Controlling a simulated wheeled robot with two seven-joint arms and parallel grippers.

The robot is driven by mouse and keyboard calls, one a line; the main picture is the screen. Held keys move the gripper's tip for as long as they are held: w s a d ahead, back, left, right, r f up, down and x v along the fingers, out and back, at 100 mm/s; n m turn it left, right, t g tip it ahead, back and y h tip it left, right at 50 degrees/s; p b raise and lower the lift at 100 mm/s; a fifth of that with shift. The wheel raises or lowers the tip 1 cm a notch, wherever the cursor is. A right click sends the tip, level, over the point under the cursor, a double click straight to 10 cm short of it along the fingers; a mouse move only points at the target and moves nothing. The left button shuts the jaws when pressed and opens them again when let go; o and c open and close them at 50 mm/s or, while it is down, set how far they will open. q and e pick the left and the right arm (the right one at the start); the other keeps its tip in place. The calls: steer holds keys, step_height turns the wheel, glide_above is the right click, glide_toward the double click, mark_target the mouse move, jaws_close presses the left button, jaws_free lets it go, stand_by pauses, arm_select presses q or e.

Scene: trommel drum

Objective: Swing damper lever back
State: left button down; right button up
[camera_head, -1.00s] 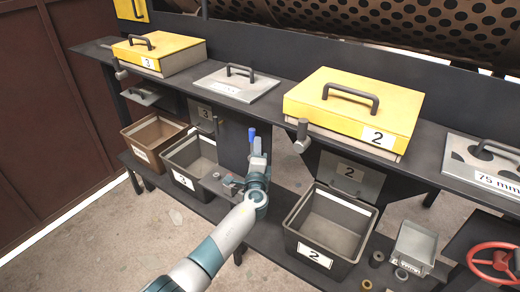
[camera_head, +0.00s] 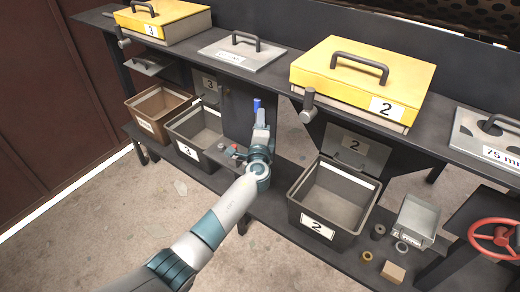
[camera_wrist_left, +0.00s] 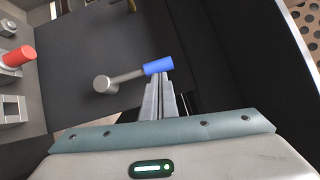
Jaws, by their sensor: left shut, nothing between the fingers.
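The lever with a blue grip (camera_head: 257,104) is on the dark panel between the bins marked 3 and 2. In the left wrist view its blue grip (camera_wrist_left: 159,66) points right, and a grey rod runs left to a round grey hub (camera_wrist_left: 103,84). My left gripper (camera_head: 261,118) is shut and empty, right at the blue grip. My right gripper is not in view.
A fixture with a red knob (camera_wrist_left: 18,56) stands left of the lever. Bin 3 (camera_head: 197,150) and bin 2 (camera_head: 318,228) flank my arm on the lower shelf. The upper shelf has yellow boxes (camera_head: 355,70). A red handwheel (camera_head: 495,236) is far right.

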arm_select(q)
steer(key=s+f+b, duration=0.1)
steer(key=s+b, duration=0.1)
steer(key=s, duration=1.4)
steer(key=shift+s+a+f+b, duration=0.15)
steer(key=shift+f+b, duration=0.2)
